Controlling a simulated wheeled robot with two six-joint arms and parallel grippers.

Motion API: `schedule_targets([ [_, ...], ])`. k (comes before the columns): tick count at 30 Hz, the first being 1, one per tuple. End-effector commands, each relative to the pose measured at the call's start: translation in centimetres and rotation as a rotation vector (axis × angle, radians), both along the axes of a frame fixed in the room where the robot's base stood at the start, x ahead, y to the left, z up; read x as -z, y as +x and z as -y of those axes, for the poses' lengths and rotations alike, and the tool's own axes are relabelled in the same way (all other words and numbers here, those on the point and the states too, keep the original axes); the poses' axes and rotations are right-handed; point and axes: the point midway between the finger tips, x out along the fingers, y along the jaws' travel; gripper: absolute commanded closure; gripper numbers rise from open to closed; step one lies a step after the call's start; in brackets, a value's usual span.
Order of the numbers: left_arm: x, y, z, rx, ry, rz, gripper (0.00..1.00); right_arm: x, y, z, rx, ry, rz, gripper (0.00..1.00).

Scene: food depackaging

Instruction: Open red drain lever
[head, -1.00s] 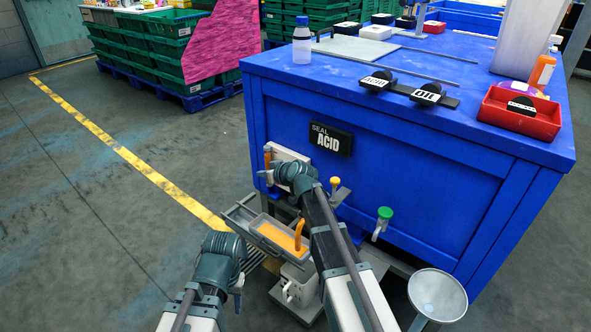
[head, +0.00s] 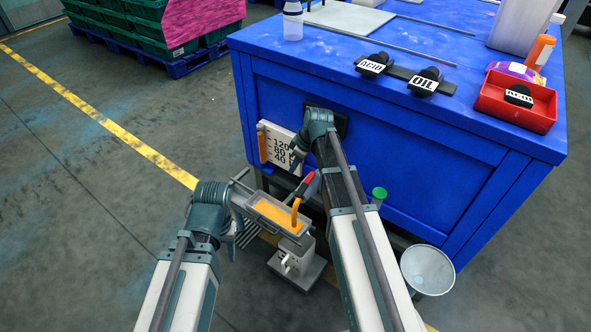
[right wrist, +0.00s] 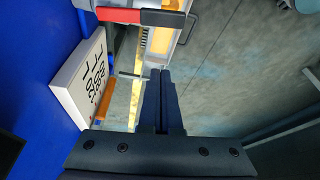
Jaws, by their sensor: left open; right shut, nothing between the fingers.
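The red drain lever (head: 308,185) has a red grip and a black end. It shows just left of my right forearm, under the blue tank's front, above the orange spout. It also lies across the top of the right wrist view (right wrist: 118,15). My right gripper (head: 295,166) is shut and empty, pointing down between the gauge plate and the lever. In the right wrist view its closed fingertips (right wrist: 163,73) appear apart from the lever. My left gripper (head: 232,252) is open, low at the left of the tray, partly hidden by its own wrist.
A white gauge plate (head: 279,146) is on the tank front (head: 400,165). A tray with orange contents (head: 272,213) sits below, above a grey stand (head: 296,265). A green-topped tap (head: 379,193) and a funnel (head: 428,270) are to the right.

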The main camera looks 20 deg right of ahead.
Motion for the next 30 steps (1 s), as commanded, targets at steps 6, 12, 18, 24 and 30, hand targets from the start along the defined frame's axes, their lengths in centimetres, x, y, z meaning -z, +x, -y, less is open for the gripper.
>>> schedule_targets([
  [6,3.3,0.0,0.0,0.000,0.001,0.000,0.50,3.3,0.7,-0.7,0.000,0.001,0.001,1.00],
  [12,6.2,0.0,-0.1,0.001,0.005,0.002,0.50,6.2,1.4,-1.4,0.000,0.001,0.001,1.00],
  [18,9.0,0.1,-0.2,0.004,0.009,0.004,0.50,9.1,2.1,-2.2,0.000,0.001,0.001,1.00],
  [24,8.0,0.1,-0.2,0.004,0.009,0.004,0.50,8.0,-0.5,0.4,0.003,0.000,0.001,1.00],
  [30,8.0,0.1,-0.2,0.004,0.009,0.004,0.50,8.0,-0.9,0.9,0.002,0.001,0.001,1.00],
])
